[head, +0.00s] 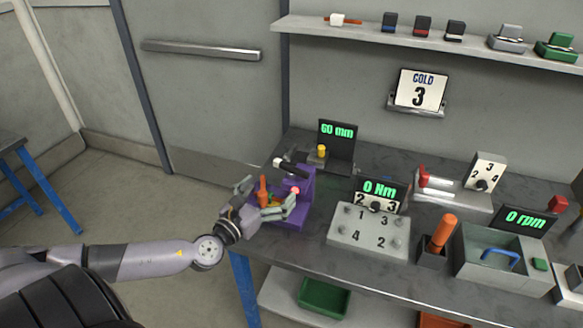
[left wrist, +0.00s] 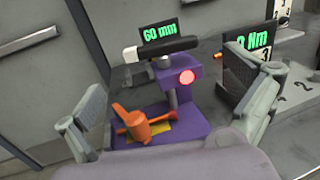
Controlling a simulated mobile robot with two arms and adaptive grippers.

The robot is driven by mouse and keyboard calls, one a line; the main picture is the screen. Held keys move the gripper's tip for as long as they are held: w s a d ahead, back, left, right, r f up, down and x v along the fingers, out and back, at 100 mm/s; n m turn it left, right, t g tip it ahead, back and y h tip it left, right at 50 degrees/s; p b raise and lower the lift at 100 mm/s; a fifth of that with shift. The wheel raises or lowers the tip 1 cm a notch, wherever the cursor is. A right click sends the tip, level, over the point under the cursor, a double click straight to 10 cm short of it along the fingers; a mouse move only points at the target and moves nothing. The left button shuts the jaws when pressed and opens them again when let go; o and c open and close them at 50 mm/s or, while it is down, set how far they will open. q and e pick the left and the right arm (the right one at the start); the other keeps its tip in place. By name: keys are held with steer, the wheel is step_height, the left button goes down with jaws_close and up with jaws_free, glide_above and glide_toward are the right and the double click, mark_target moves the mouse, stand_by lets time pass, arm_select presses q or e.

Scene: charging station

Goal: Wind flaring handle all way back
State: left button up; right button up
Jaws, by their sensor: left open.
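A purple flaring device (head: 302,181) stands at the left end of the workbench. A black bar with a white end (head: 280,162) lies across its top; it also shows in the left wrist view (left wrist: 178,48). An orange handle (head: 263,190) sits low on the device, near a yellow patch on its base; in the left wrist view it (left wrist: 138,126) leans to one side. A red round light (left wrist: 186,77) shows on the purple post. My left gripper (head: 268,200) is open, with its fingers spread on either side of the orange handle, apart from it. My right gripper is not in view.
A display reading 60 mm (head: 338,130) stands behind the device. A grey box with numbered positions and a 0 Nm display (head: 380,190) is close on the right. Further right are an orange-handled tool (head: 441,232) and a grey bin (head: 490,262). Floor left of the bench is clear.

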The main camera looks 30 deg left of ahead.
mark_target(290, 171)
arm_select(q)
steer(key=w+p, duration=0.1)
steer(key=w, duration=0.8)
steer(key=shift+w, duration=0.4)
